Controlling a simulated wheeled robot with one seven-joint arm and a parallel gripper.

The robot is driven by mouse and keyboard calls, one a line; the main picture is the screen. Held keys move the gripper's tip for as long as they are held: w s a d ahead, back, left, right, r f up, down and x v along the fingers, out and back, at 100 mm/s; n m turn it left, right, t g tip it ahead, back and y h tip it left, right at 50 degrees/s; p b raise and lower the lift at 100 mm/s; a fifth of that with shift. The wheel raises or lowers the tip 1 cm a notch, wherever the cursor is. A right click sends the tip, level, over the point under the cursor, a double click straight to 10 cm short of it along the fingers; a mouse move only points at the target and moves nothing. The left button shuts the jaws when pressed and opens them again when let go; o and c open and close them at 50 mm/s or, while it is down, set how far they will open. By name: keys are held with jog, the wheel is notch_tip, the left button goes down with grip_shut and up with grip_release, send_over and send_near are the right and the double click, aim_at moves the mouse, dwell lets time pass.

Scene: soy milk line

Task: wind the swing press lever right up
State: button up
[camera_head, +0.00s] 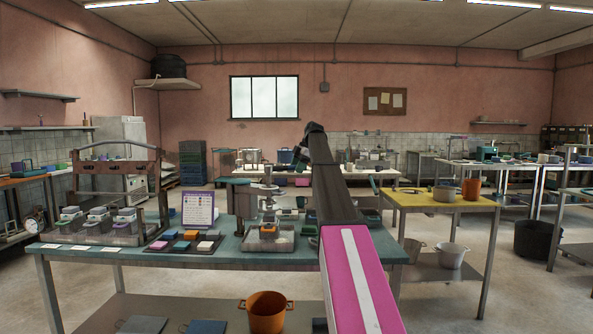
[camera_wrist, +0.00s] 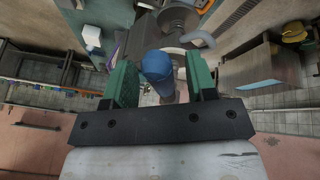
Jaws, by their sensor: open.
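The swing press stands on the teal workbench in the head view, with a teal post (camera_head: 242,204) at its left and a metal screw head (camera_head: 268,188) over a pressing box (camera_head: 269,238). In the wrist view a rounded blue knob (camera_wrist: 158,66), which looks like the lever's grip, lies between the two green finger pads of my gripper (camera_wrist: 162,85). The jaws are open, with a visible gap at the right of the knob; contact at the left is unclear. In the head view my dark arm reaches forward just right of the press, and the fingers are too small to make out.
A dark tray of coloured blocks (camera_head: 186,242) and a purple-framed sign (camera_head: 198,210) stand left of the press. A rack with several clear boxes (camera_head: 117,232) is farther left. A yellow-topped table (camera_head: 420,201) stands at the right. An orange pot (camera_head: 266,311) is on the lower shelf.

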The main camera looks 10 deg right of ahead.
jog(key=v, duration=0.9)
jog(key=shift+r, duration=0.25)
jog(key=shift+s, duration=0.1)
